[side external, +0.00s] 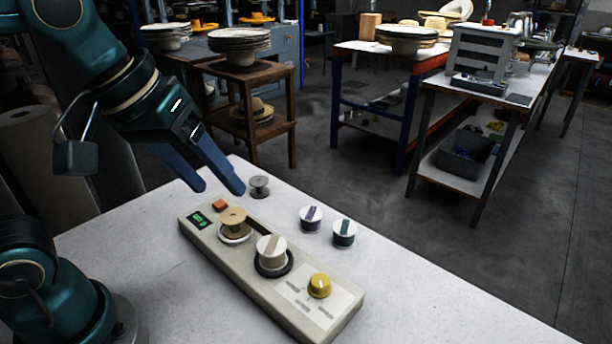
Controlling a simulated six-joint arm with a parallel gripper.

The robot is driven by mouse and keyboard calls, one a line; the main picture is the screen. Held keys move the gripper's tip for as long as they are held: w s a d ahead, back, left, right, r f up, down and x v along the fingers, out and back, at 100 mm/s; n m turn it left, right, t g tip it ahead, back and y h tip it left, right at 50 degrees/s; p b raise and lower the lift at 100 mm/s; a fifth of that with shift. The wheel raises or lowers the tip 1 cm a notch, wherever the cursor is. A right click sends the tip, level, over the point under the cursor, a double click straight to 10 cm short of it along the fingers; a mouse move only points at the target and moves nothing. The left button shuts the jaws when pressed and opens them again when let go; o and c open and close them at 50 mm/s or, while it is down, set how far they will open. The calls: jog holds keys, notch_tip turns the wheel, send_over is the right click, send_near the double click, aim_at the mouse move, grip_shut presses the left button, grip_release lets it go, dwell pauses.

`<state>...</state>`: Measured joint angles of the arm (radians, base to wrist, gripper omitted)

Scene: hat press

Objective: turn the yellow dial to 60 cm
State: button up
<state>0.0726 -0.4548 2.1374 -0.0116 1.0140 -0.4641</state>
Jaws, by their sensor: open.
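The yellow dial (319,286) sits on a pale panel with small printed marks at the near right end of the beige press box (222,251). The marks are too small to read, so I cannot tell its setting. The box also carries a green-lit display (199,220), an orange-red button (220,205), a tan wooden spool (233,222) and a cream block with a pale stripe (271,249) on a dark ring. My gripper (222,190) is open and empty, above the far left end of the box, well away from the dial.
A purple-striped spool (311,218) and a green-striped spool (344,232) stand on the white table (420,300) behind the box. A small grey knob-like piece (259,186) stands near the far edge. The table right of the dial is clear.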

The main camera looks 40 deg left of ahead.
jog(key=w+d+f+n+g, duration=0.1)
jog(key=w+d+g, duration=0.1)
jog(key=w+d, duration=0.25)
jog(key=g, duration=0.3)
send_over(319, 279)
notch_tip(319, 279, down, 9)
jog(key=shift+a+f, duration=0.1)
jog(key=shift+f, duration=2.55)
grip_shut()
